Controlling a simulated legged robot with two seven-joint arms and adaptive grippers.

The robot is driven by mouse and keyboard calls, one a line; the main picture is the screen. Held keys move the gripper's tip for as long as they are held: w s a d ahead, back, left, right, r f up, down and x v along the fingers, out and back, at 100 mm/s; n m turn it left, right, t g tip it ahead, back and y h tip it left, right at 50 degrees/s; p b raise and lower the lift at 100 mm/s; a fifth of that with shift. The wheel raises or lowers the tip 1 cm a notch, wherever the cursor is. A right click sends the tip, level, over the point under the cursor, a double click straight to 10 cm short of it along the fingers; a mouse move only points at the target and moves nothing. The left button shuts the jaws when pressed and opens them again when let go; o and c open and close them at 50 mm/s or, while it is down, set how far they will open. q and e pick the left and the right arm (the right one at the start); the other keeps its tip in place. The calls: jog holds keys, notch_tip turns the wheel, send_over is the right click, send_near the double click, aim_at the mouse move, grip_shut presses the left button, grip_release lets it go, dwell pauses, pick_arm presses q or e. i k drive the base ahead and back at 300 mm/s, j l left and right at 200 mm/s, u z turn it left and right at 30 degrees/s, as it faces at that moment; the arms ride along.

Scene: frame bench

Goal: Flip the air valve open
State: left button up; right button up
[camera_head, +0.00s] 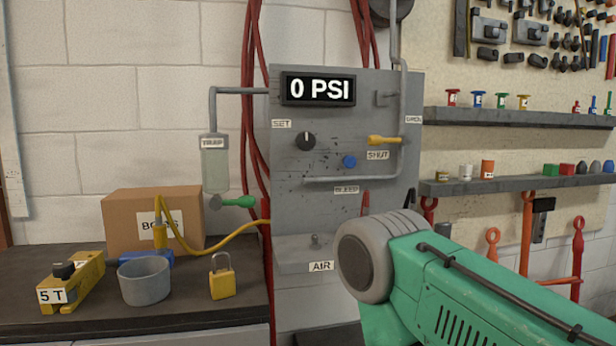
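A grey panel (290,215) stands upright at the centre. A yellow lever (385,140) lies level across a pipe at its upper right, above a "SHUT" label (377,155). A small grey toggle (315,240) sits low on the panel, above an "AIR" label (321,266). I cannot tell for sure which of the two is the air valve. The display (318,89) reads 0 PSI. My green right arm comes in from the lower right, its grey rounded end in front of the panel's lower right. Neither gripper shows.
A dark bench (190,310) at left holds a cardboard box (125,215), a grey cup (144,280), a yellow padlock (221,278) and a yellow "5 T" block (72,280). Shelves (520,118) with small parts are at right. Red hoses (250,120) hang left of the panel.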

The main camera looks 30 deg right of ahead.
aim_at(373, 141)
jog(key=z, duration=1.25)
